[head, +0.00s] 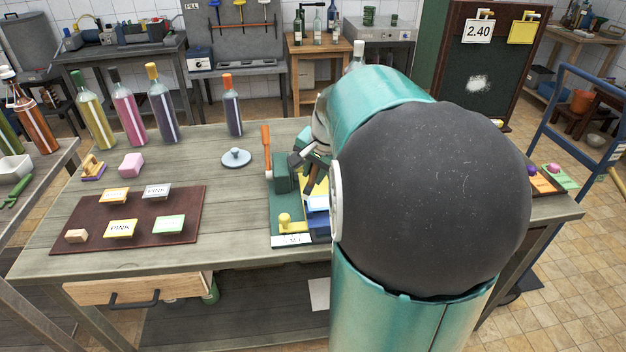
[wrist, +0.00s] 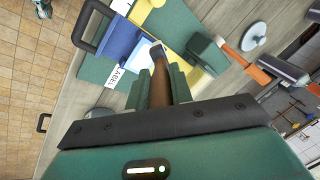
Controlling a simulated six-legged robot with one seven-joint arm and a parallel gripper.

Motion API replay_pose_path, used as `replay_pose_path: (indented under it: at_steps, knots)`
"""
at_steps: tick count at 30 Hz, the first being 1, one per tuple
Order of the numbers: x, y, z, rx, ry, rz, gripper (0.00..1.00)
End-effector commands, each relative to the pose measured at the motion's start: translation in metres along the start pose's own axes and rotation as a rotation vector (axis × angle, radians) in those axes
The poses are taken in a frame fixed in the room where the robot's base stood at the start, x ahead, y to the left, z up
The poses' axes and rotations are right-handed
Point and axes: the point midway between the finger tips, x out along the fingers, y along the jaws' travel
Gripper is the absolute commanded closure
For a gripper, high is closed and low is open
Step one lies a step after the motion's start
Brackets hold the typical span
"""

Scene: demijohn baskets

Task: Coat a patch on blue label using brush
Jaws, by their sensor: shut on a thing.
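My gripper (wrist: 161,82) is shut on the brown handle of a brush (wrist: 160,92). In the wrist view the brush points away from me toward a green, yellow and blue fixture, and its pale tip is near the blue part. In the head view my gripper (head: 314,158) is partly hidden by my arm, over the fixture (head: 283,212). A pale blue piece (head: 318,203), perhaps the blue label, lies on the fixture's blue block (head: 317,224). I cannot tell whether the brush touches it, or whether it is coated.
A brown mat (head: 190,205) with several coloured labels lies left on the table. A grey round lid (head: 236,157) and an orange lever (head: 266,145) stand near the fixture. Several bottles (head: 162,108) line the back edge. Bare tabletop shows between mat and fixture.

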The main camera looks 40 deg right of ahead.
Motion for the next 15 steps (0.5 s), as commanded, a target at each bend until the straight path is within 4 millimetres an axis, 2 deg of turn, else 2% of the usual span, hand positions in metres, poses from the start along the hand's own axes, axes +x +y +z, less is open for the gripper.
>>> replay_pose_path:
  at_steps: [15]
  knots:
    - [-0.043, -0.014, -0.008, -0.007, 0.0, -0.002, 1.0]
